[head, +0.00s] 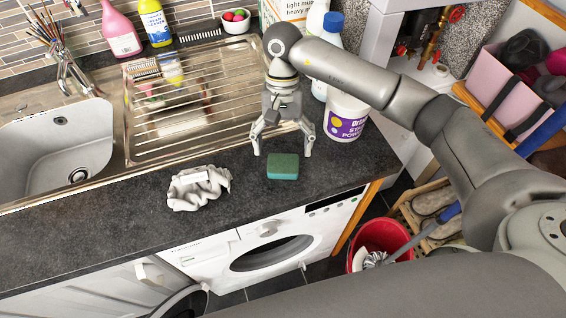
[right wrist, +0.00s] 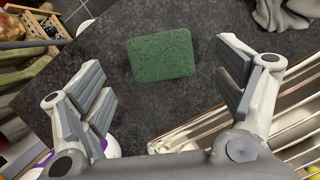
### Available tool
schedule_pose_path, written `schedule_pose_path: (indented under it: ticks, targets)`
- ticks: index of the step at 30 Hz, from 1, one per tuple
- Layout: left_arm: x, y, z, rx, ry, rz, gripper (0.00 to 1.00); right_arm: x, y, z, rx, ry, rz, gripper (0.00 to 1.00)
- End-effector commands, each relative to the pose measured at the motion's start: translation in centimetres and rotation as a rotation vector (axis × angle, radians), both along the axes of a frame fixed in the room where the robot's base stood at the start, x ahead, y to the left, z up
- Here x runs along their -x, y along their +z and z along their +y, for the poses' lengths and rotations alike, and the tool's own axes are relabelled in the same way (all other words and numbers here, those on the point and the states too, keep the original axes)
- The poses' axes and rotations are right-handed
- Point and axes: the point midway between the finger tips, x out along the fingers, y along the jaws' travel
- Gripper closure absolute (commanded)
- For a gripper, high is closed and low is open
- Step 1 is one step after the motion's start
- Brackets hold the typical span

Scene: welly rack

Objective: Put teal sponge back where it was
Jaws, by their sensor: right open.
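The teal sponge (head: 283,167) lies flat on the dark countertop (head: 110,220), near its front edge above the washing machine. It also shows in the right wrist view (right wrist: 161,56), green side up, lying beyond and between the open fingers. My right gripper (head: 283,150) points down just behind the sponge, with its fingers spread and nothing between them. In the right wrist view the fingers (right wrist: 165,85) stand wide apart and do not touch the sponge. My left gripper is not in view.
A crumpled grey cloth (head: 198,188) lies left of the sponge. The steel drainer (head: 190,95) and sink (head: 50,140) are behind and left. A white tub (head: 345,115) stands close to the right of my gripper. The washing machine (head: 270,245) is below. Bare counter lies around the sponge.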

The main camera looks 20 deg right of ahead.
Motion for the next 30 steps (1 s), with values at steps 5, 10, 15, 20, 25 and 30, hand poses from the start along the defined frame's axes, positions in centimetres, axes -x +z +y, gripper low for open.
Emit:
schedule_pose_path:
  ticks: [5,10,15,20,25,30]
  targets:
    - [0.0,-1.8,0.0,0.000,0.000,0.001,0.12,-1.2,3.1,-0.4,0.000,-0.002,-0.004,0.13]
    - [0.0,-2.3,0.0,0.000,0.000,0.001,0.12,-1.7,5.1,-0.5,0.001,-0.001,-0.001,0.13]
    - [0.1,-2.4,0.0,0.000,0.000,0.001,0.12,-1.8,5.8,-0.6,0.000,-0.002,0.001,0.13]
    - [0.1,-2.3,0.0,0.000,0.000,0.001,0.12,-1.8,5.8,-0.6,0.000,-0.002,0.001,0.13]
    - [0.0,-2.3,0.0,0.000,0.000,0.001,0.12,-1.8,5.8,-0.6,0.000,-0.002,0.001,0.13]
    - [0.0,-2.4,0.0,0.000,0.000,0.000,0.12,-1.8,5.8,-0.6,0.000,-0.001,0.001,0.13]
